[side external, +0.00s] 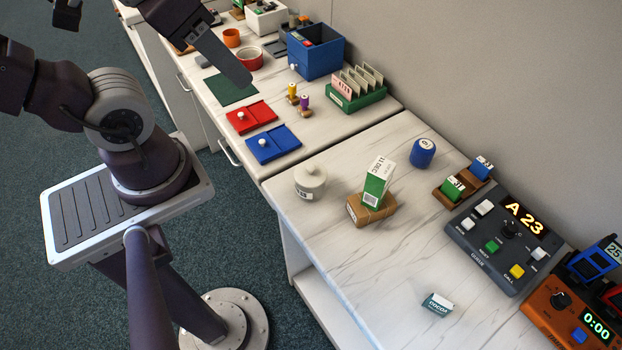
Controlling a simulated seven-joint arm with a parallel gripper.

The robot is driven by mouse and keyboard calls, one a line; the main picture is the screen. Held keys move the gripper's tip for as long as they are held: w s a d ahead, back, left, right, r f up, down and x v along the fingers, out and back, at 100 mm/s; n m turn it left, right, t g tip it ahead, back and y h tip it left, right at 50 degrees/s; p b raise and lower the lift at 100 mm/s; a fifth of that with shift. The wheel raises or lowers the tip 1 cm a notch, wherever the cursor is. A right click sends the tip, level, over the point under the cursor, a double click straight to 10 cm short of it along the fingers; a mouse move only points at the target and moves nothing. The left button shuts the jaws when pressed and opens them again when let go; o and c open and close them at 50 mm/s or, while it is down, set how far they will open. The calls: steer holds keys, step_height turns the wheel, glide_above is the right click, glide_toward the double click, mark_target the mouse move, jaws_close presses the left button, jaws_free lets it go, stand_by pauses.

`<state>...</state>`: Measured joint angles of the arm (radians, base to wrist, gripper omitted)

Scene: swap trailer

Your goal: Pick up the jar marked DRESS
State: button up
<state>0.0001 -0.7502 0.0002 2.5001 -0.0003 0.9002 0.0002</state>
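A squat white jar (310,180) with a knobbed lid stands upright near the left edge of the nearer counter. My arm's links cross the upper left, well away from the jar. Nothing touches the jar.
Right of the jar, a green-and-white carton (378,182) stands on a brown block (368,209). A blue cylinder (422,153) and a grey console (505,238) are farther right. A small box (437,304) lies in front. Blue (273,145) and red (251,117) trays lie behind the jar.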

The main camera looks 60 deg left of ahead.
mark_target(324, 188)
steer(key=o, duration=1.1)
